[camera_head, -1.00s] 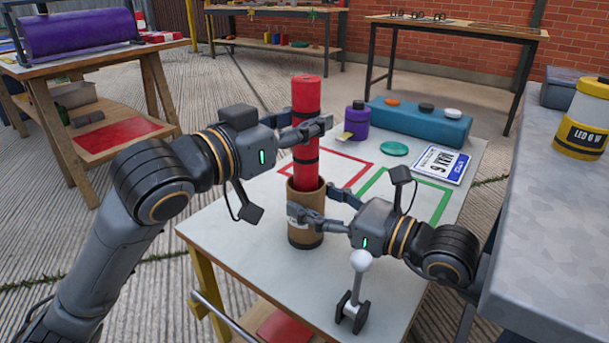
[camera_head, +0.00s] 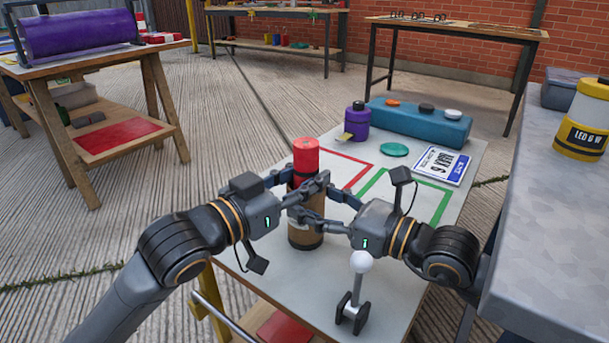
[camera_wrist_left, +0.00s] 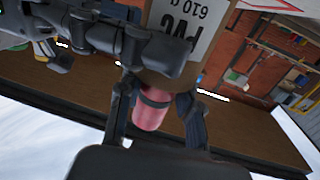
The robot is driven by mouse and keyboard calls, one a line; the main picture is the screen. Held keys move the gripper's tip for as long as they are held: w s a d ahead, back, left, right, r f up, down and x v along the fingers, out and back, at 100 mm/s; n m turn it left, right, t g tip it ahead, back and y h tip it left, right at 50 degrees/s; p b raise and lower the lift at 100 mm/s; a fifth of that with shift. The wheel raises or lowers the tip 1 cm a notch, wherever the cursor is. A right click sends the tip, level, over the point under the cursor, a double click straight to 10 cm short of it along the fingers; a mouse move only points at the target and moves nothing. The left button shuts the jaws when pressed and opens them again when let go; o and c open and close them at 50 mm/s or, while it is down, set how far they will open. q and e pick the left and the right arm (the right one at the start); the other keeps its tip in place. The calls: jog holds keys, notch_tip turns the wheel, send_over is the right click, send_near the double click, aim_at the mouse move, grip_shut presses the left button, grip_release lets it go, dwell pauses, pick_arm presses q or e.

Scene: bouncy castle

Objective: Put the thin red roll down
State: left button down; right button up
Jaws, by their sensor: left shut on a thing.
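The thin red roll (camera_head: 306,155) stands upright with its lower part down inside a brown cardboard tube (camera_head: 304,236) on the table. Its red top and a dark band show above the fingers. My left gripper (camera_head: 312,181) is shut on the roll just above the tube. The left wrist view shows the roll (camera_wrist_left: 151,110) between its two fingers. My right gripper (camera_head: 318,212) has its fingers around the upper tube, one in front and one behind, just below the left one. The tube's rim is hidden by the fingers.
The light table (camera_head: 260,258) has a red outlined square (camera_head: 357,164) and a green one (camera_head: 440,191). Behind are a purple bottle (camera_head: 356,121), a teal block (camera_head: 420,123), a teal disc (camera_head: 394,150) and a printed card (camera_head: 441,166). A white-knobbed lever (camera_head: 360,262) stands in front.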

pick_arm(q)
jog(key=c, duration=0.9)
grip_release()
jog(key=shift+f, duration=0.1)
